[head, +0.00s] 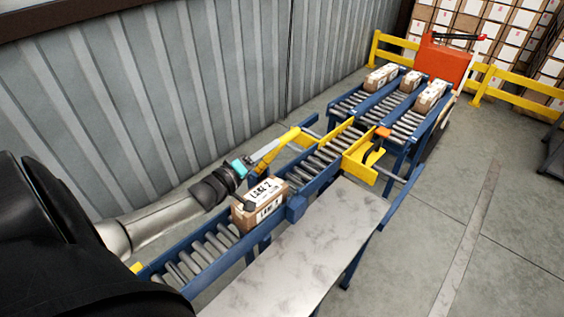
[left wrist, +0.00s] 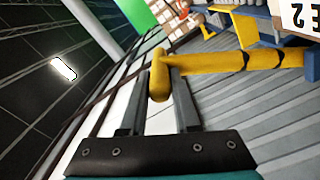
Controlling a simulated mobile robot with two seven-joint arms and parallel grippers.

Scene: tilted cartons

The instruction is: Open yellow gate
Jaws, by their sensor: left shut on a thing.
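The yellow gate (head: 359,168) spans the roller conveyor beyond the carton, with yellow plates and a yellow bar handle (head: 280,146) reaching out to the left. My left gripper (head: 258,160) is at the near end of this handle. In the left wrist view, my left gripper (left wrist: 160,105) has its two fingers on either side of the yellow handle's rounded end (left wrist: 160,75), shut on it. The rest of the bar runs to the right there. My right gripper is not in view.
A carton (head: 260,204) marked "LANE 2" sits on the near rollers, close below my left gripper. A pale table (head: 310,245) stands to its right. Three cartons lie on the far lanes (head: 405,123). A corrugated wall (head: 180,90) runs along the left.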

